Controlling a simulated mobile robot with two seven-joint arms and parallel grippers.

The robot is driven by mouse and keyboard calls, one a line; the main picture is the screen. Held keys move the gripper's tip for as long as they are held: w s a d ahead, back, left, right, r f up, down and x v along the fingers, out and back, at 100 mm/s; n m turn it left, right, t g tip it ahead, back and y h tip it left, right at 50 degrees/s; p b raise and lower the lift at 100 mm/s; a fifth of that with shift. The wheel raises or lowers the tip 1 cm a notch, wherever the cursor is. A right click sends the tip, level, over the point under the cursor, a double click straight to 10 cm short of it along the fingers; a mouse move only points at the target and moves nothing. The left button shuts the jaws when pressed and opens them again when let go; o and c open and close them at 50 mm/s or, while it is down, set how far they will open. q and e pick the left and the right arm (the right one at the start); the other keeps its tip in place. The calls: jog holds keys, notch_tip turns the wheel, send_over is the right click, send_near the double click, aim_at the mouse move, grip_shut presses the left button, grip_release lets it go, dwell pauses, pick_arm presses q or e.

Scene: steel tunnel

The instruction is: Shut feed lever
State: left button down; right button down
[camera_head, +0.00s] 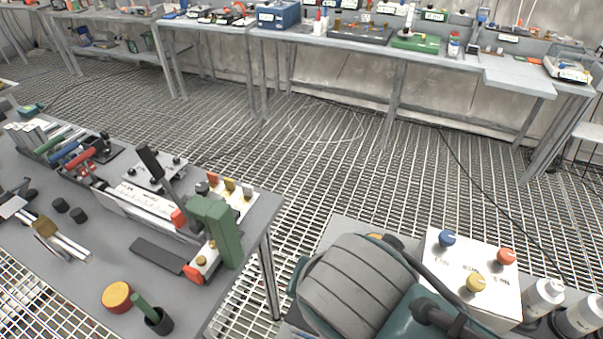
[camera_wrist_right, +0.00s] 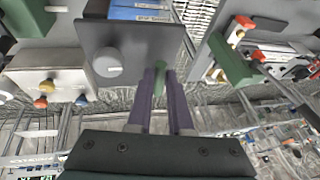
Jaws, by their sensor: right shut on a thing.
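My right gripper (camera_wrist_right: 166,92) shows in the right wrist view, its two purple fingers reaching up to a dark plate with a pale round knob (camera_wrist_right: 107,63). The fingers are closed around a small green piece (camera_wrist_right: 160,78), mostly hidden between them. It looks like a handle; I cannot tell for sure that it is the feed lever. No label for the lever is readable. Neither gripper shows in the head view, and my left gripper is in no view.
A white panel with blue, red and yellow knobs (camera_head: 464,264) stands at lower right in the head view, beside a grey ribbed drum (camera_head: 355,285). The left bench (camera_head: 75,300) carries a green block (camera_head: 222,232) and tools.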

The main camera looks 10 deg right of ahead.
jog(key=shift+w+a+m, duration=0.1)
jog(key=shift+a+m, duration=0.05)
jog(key=shift+m, duration=0.35)
jog(key=c, duration=0.8)
grip_release()
jog(key=shift+c, duration=0.2)
jog(key=shift+s+a+r, duration=0.1)
jog(key=shift+s+r, duration=0.1)
jog(key=shift+r, duration=0.35)
jog(key=p+v, duration=0.1)
jog(key=v, duration=0.7)
jog(key=shift+s+a+r, duration=0.15)
jog(key=shift+r, duration=0.25)
